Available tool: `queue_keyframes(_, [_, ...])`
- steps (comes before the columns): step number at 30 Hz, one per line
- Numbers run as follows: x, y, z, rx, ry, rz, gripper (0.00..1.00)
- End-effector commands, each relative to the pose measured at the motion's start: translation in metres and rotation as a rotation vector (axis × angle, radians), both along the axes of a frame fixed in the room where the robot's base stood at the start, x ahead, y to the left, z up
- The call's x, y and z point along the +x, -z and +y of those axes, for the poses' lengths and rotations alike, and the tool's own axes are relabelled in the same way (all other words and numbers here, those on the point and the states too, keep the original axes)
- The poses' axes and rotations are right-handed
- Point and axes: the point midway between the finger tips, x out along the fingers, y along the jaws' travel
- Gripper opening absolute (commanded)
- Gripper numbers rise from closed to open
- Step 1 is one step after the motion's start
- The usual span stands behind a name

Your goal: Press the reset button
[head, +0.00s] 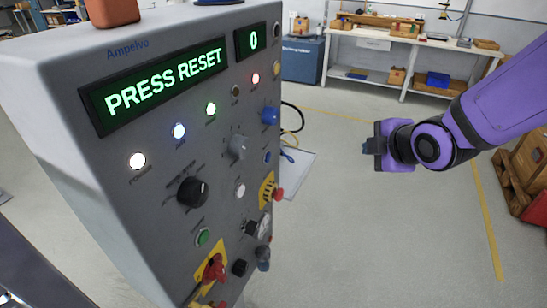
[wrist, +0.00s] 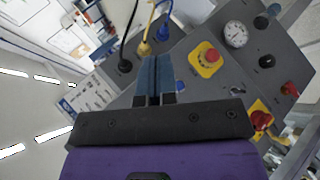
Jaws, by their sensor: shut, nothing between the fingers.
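A grey control panel (head: 120,180) fills the left of the head view, and its green display (head: 160,85) reads "PRESS RESET". Its face carries a green button (head: 203,237), a white button (head: 240,189), a small blue button (head: 267,157) and a black button (head: 239,267). The labels are too small to tell which is the reset button. My gripper (head: 369,147) is in the air to the right of the panel, apart from it. It is shut and empty; its blue fingers (wrist: 155,78) show together in the wrist view, with the panel's side beyond.
Red mushroom buttons on yellow plates (head: 213,270) (wrist: 208,58) and a black rotary knob (head: 192,191) stick out from the panel. Cables (head: 294,118) hang at its right side. A workbench (head: 400,45) stands behind. The floor between panel and pallet (head: 520,190) is clear.

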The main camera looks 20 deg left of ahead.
Motion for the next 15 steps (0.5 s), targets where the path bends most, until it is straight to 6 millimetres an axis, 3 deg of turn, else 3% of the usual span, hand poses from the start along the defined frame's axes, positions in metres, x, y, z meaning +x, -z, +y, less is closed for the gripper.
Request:
queue_keyframes(3, [-0.009, 0.031, 0.042, -0.052, -0.173, -0.091, 0.0])
queue_keyframes(6, [-0.017, 0.049, 0.067, -0.079, -0.282, -0.162, 0.0])
queue_keyframes(10, [-0.026, 0.063, 0.087, -0.097, -0.371, -0.225, 0.0])
queue_keyframes(15, [-0.03, 0.068, 0.095, -0.105, -0.409, -0.257, 0.0])
